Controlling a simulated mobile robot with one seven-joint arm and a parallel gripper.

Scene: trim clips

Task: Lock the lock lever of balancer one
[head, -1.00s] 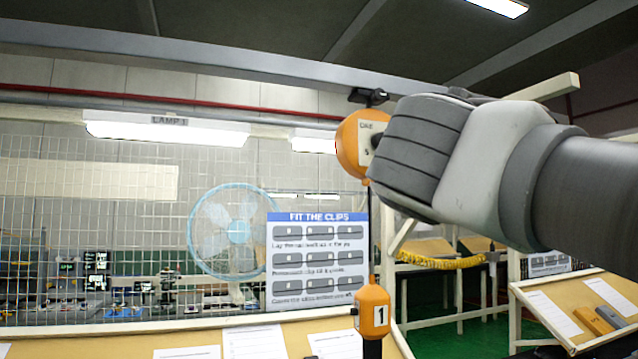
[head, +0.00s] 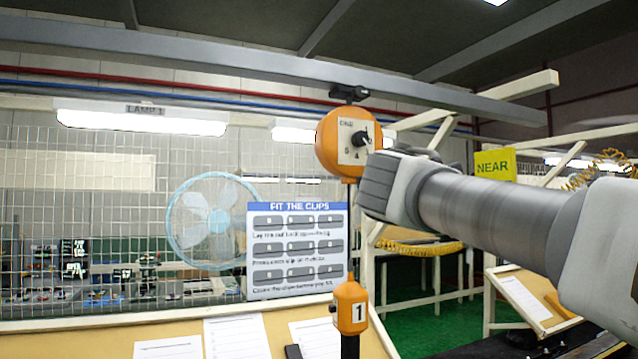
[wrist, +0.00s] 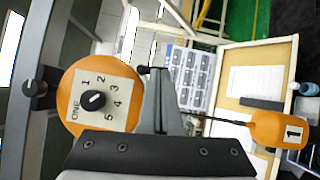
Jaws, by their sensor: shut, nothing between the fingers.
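Balancer one is an orange round drum (head: 349,142) hanging from the overhead beam, with a pale numbered plate and a black dial knob (head: 361,138). In the wrist view the drum (wrist: 76,112) and its knob (wrist: 93,100) lie left of my fingers. A cord runs from the drum to an orange handle marked 1 (head: 350,308), which also shows in the wrist view (wrist: 277,131). My gripper (wrist: 158,80) is shut and empty beside the drum. A small black bar (wrist: 150,71) shows at its fingertips; I cannot tell whether it is the lock lever or whether they touch.
The grey overhead beam (head: 220,68) crosses above. An instruction board (head: 297,250) and a wire mesh with a fan (head: 212,222) stand behind. A sloped board with papers (head: 165,349) lies below. A yellow NEAR sign (head: 494,164) is at the right.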

